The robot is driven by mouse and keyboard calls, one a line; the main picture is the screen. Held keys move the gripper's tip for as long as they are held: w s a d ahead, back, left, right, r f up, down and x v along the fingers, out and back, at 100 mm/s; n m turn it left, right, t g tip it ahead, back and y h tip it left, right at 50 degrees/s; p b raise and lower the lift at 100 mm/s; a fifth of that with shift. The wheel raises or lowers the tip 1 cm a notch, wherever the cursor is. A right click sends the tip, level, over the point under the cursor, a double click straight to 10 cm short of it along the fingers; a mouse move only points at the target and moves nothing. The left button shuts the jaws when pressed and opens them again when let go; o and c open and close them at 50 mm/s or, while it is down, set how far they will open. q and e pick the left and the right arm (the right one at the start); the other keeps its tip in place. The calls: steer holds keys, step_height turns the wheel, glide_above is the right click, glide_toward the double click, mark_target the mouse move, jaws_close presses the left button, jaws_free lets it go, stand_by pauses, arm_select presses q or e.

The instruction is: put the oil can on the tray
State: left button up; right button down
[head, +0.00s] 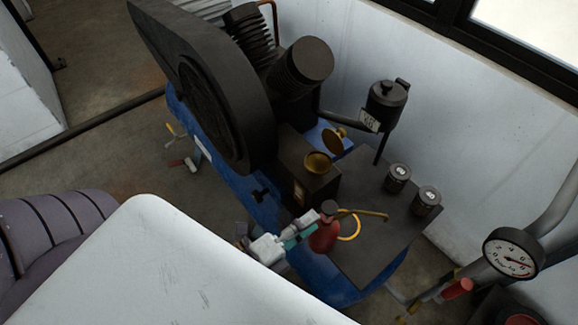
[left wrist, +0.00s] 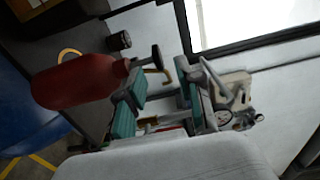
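The oil can (head: 324,236) is red with a dark cap and a thin brass spout pointing right. It stands at the left edge of a dark flat plate (head: 375,240) beside the blue tank. My left gripper (head: 302,230), with teal pads, is at the can's left side near its neck. In the left wrist view the can (left wrist: 75,82) lies sideways in the picture. There the fingers (left wrist: 158,85) are apart, one close to the neck; I cannot tell whether it touches. I cannot make out for sure which surface is the tray. My right gripper is not seen.
Two dark tins (head: 412,190) stand on the plate's back part, and a yellow ring (head: 349,226) shows beside the can. A dark box with a brass cup (head: 318,163) stands left of the plate. The compressor flywheel (head: 215,90) rises behind. A gauge (head: 513,253) is at right.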

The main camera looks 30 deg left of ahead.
arm_select(q)
steer(key=shift+b+v, duration=0.45)
steer(key=shift+v, duration=2.2)
